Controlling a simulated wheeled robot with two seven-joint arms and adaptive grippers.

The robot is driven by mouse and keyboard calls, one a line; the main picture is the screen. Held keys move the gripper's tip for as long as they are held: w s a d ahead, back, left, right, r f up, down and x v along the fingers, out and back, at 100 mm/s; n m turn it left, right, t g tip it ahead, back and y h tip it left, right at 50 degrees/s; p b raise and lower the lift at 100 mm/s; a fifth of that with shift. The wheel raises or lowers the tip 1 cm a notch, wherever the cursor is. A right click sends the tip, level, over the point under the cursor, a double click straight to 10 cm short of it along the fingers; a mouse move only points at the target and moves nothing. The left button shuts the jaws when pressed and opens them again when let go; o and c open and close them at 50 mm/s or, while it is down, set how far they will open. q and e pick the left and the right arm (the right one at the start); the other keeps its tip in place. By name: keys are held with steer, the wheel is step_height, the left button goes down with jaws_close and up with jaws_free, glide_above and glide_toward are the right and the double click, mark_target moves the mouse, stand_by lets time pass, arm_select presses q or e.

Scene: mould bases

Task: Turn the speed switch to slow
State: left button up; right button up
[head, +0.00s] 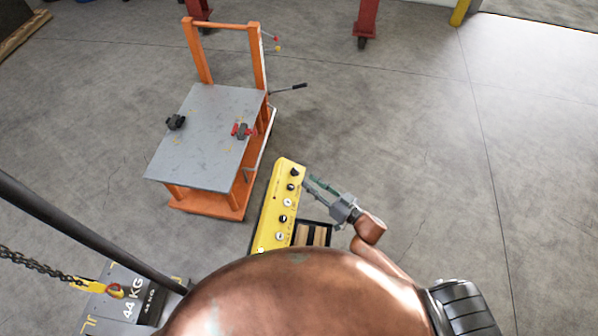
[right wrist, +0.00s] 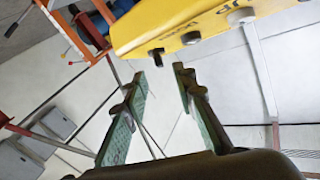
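A long yellow control box (head: 269,215) stands at the middle of the head view, with a row of black and pale knobs on its face. Its labels are too small to read, so I cannot tell which knob is the speed switch. The black end knob (head: 294,173) is nearest my right gripper (head: 311,184), which is just right of the box. In the right wrist view, the yellow box (right wrist: 175,22) crosses the top, and a small dark knob (right wrist: 156,56) shows just beyond the gap between the open, empty fingers (right wrist: 160,73). My left gripper is out of view.
An orange cart (head: 205,205) with a grey top (head: 205,130) stands left of the box. A dark tray with wooden blocks (head: 310,235) is beside the box's near end. Floor at right is clear.

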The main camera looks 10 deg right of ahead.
mark_target(299, 174)
steer(key=x, duration=0.5)
steer(key=shift+w+a+p, duration=0.1)
steer(key=shift+w+p, duration=0.1)
steer(key=shift+p, duration=0.2)
steer(key=shift+w+a, duration=0.25)
steer(key=shift+w, duration=0.1)
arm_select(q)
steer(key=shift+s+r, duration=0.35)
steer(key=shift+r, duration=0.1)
arm_select(e)
jaws_close()
